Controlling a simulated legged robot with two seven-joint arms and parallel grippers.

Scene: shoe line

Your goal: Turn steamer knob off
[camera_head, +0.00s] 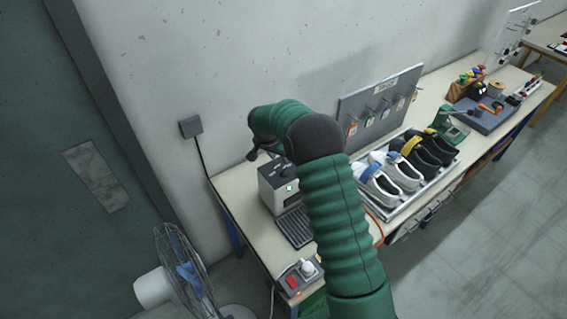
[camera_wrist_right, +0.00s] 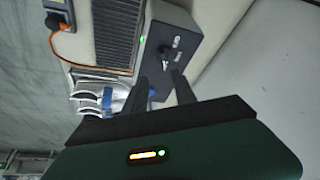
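The steamer (camera_head: 279,187) is a pale box with a dark top panel, standing on the bench near the wall. In the right wrist view its dark panel (camera_wrist_right: 181,37) carries a black knob (camera_wrist_right: 167,56) with small white labels and a green light beside it. My right gripper (camera_head: 252,154) is over the back of the steamer, partly hidden by my own wrist. In the right wrist view its two dark fingers (camera_wrist_right: 161,79) are apart and empty, with the knob just beyond the tips. Contact cannot be told. My left gripper is not in view.
A tray of several shoes (camera_head: 386,205) lies right of the steamer, before a grey pegboard (camera_head: 378,107). A dark grille (camera_head: 294,226) lies in front of the steamer. A fan (camera_head: 183,271) stands at left.

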